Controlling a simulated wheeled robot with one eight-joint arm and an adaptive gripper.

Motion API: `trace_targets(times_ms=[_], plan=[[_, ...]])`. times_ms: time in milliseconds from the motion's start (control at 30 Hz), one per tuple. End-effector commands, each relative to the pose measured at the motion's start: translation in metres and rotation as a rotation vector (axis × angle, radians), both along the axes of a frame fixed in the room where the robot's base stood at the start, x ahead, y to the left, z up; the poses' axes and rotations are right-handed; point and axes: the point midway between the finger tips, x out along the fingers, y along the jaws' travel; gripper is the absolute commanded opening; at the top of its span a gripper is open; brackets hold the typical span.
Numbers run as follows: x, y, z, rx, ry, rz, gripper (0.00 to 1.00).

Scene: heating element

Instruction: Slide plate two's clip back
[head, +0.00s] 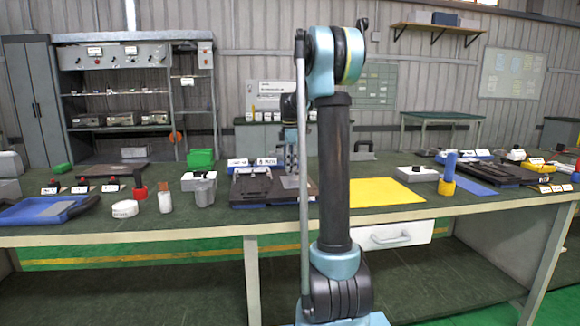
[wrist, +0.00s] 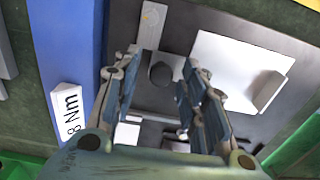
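My gripper (wrist: 160,62) is open over a dark fixture (wrist: 205,18) in the wrist view. Its two fingers are apart, with a small dark rounded block (wrist: 161,73) between the tips. I cannot tell whether they touch it or whether it is plate two's clip. A light strip with a hole (wrist: 151,22) lies above the block, and a pale plate with a raised tab (wrist: 232,68) lies to the right. In the head view my gripper (head: 290,165) is small and partly behind my arm, above the dark fixture (head: 245,190). No plate number is readable.
A blue bar (wrist: 68,45) with a white "8 Nm" label (wrist: 68,108) runs left of the fingers. In the head view a yellow mat (head: 385,192) lies right of my arm. A grey block (head: 200,187) and a blue tray (head: 45,210) stand to the left.

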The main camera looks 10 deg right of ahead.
Motion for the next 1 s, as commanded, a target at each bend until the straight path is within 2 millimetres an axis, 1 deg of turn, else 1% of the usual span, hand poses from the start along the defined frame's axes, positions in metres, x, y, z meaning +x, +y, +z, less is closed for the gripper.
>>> trace_targets(times_ms=[267, 300, 467, 633, 700, 767, 1000], plan=[[0.0, 0.0, -0.002, 0.0, 0.0, 0.0, 0.39], [0.0, 0.0, -0.002, 0.0, 0.0, 0.0, 0.37], [0.0, 0.0, -0.002, 0.0, 0.0, 0.0, 0.01], [0.0, 0.0, -0.002, 0.0, 0.0, -0.001, 0.0], [0.004, 0.0, -0.002, 0.0, 0.0, -0.001, 0.0], [0.01, -0.001, -0.002, 0.0, 0.0, -0.001, 0.0], [0.042, -0.002, -0.001, 0.0, 0.0, -0.002, 0.0]])
